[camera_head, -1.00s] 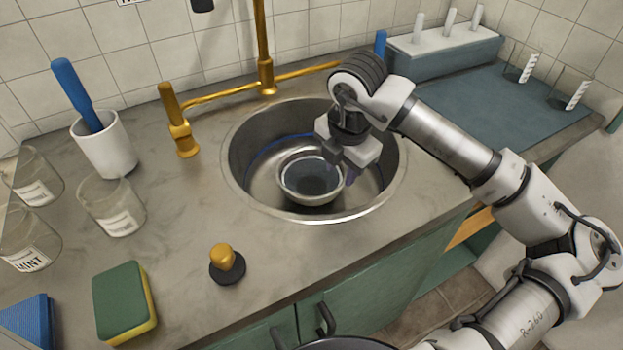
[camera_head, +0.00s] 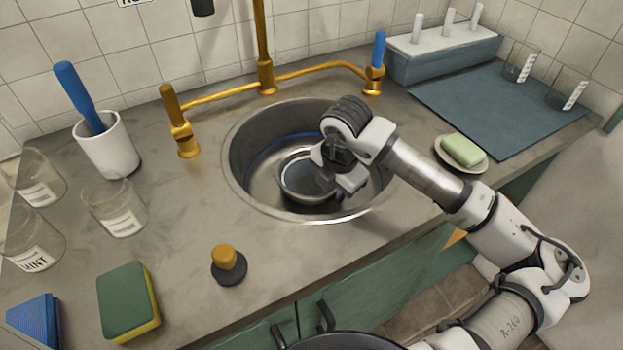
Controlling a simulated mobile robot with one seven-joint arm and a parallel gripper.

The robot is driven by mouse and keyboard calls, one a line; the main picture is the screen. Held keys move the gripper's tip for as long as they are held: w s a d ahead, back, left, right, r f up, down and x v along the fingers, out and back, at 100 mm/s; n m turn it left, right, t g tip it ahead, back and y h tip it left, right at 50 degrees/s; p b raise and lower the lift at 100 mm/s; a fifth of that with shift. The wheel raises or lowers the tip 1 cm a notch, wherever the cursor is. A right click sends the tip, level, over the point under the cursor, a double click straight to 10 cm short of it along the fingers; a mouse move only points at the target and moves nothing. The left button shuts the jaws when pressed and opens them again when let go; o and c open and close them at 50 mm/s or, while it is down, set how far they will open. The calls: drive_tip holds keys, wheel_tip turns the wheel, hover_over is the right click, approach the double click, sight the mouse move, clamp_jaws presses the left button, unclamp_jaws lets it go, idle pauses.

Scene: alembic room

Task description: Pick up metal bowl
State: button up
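The metal bowl (camera_head: 297,178) sits upright in the round steel sink (camera_head: 240,180), toward the middle of its floor. Its right side is hidden behind my gripper. My gripper (camera_head: 340,192) is inside the sink opening, at the bowl's right side in the picture. Its fingers overlap the bowl's right rim in this view. I cannot tell whether they touch the rim or whether they are apart, as they are small and partly hidden by the wrist.
A gold faucet (camera_head: 264,75) stands behind the sink. A green soap bar (camera_head: 463,150) on a dish lies right of the sink, near my forearm. A black stopper with a yellow knob (camera_head: 228,262), a sponge (camera_head: 127,300) and glass jars stand to the left.

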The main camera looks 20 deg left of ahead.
clamp_jaws()
drive_tip(key=shift+r, duration=0.25)
